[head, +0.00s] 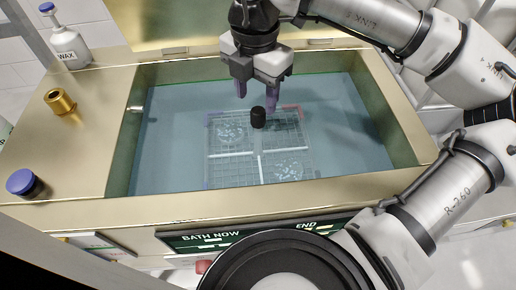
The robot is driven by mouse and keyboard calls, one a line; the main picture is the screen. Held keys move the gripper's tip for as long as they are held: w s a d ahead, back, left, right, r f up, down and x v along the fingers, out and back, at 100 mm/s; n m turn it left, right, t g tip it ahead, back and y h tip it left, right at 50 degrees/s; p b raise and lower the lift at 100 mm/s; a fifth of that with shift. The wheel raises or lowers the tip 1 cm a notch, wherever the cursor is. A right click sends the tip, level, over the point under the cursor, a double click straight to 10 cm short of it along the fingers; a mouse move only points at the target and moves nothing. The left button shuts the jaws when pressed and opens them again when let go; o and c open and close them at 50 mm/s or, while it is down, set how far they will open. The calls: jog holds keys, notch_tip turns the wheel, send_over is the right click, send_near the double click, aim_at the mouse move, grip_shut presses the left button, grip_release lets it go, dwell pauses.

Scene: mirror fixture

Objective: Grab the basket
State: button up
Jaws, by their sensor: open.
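The basket (234,167) is a wire grid with a cross of pale dividers. It lies in the liquid of a gold-coloured bath, near the middle. A black knob (258,117) stands up at its upper middle, with pale speckled patches in some of its compartments. My gripper (256,92) is above the far side of the basket, just behind the knob in the picture. Its two purple fingers are open, one to each side of the knob's line, with nothing visible between them. I cannot tell the height of the fingertips above the basket.
The bath's gold rim (300,207) surrounds the liquid, with a raised lid (180,22) behind. A WAX bottle (66,42), a brass cylinder (60,101) and a blue-capped jar (24,184) stand on the left ledge. A BATH NOW panel (215,238) is on the front.

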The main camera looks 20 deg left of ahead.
aim_at(258, 111)
jog(key=f, duration=0.2)
jog(key=f+p, duration=0.1)
jog(key=shift+s+d+f, duration=0.15)
jog(key=shift+d+f, duration=0.05)
jog(key=shift+d, duration=0.1)
jog(key=shift+f, duration=0.55)
grip_shut()
